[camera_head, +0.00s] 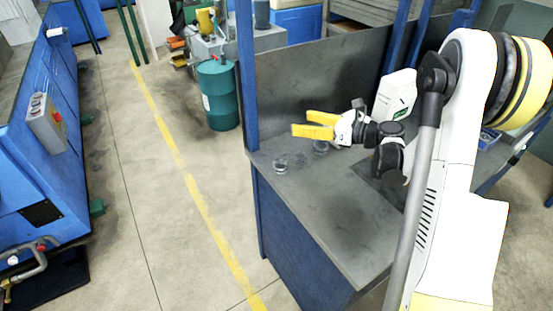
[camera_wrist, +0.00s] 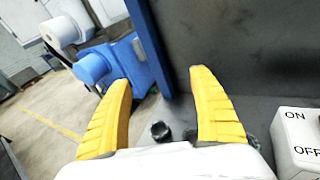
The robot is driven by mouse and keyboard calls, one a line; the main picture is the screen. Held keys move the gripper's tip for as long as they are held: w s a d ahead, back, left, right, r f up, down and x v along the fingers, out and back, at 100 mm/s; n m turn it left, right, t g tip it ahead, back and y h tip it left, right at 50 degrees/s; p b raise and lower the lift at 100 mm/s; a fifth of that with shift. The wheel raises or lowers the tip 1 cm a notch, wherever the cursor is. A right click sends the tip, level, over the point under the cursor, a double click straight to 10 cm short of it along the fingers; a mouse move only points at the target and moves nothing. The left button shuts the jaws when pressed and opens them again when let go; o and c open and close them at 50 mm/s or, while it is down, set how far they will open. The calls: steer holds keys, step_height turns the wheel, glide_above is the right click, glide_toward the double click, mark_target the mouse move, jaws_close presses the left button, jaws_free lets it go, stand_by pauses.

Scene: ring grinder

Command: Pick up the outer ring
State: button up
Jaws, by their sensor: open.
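A small grey metal ring (camera_head: 281,166) lies near the left corner of the grey workbench. A second round part (camera_head: 320,147) is behind it to the right, just below my gripper (camera_head: 302,124). In the wrist view a dark round part (camera_wrist: 161,131) shows between the fingers of my gripper (camera_wrist: 160,78), low in the picture. Other dark parts beside it are partly hidden by the right finger. I cannot tell which part is the outer ring. My gripper is open and empty, its yellow fingers apart above the bench.
The grey workbench (camera_head: 345,225) has clear room at its front. A blue post (camera_head: 246,75) stands at its left edge. A white box (camera_head: 395,97) stands behind my gripper; a white ON/OFF box (camera_wrist: 297,140) shows at right in the wrist view. A green drum (camera_head: 218,95) stands on the floor.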

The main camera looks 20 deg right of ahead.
mark_target(274, 165)
steer(key=s+f+n+g, duration=0.1)
steer(key=f, duration=0.2)
steer(key=s+d+f+n+g, duration=0.1)
steer(key=s+f, duration=0.1)
steer(key=f, duration=0.2)
steer(key=s+f+n+g, duration=0.1)
steer(key=f+g, duration=0.1)
steer(key=f, duration=0.2)
steer(key=shift+s+d+n, duration=0.15)
steer(key=shift+s+n, duration=0.25)
steer(key=shift+a+f, duration=0.2)
steer(key=shift+f, duration=0.2)
steer(key=b+x, duration=0.1)
steer(key=x, duration=0.4)
steer(key=shift+a+f+b, duration=0.1)
steer(key=shift+a+b, duration=0.1)
steer(key=shift+b, duration=0.2)
steer(key=b+x, duration=0.2)
steer(key=x, duration=0.3)
steer(key=shift+s+f, duration=0.1)
steer(key=shift+d, duration=0.1)
steer(key=shift+c, duration=0.2)
steer(key=c, duration=1.3)
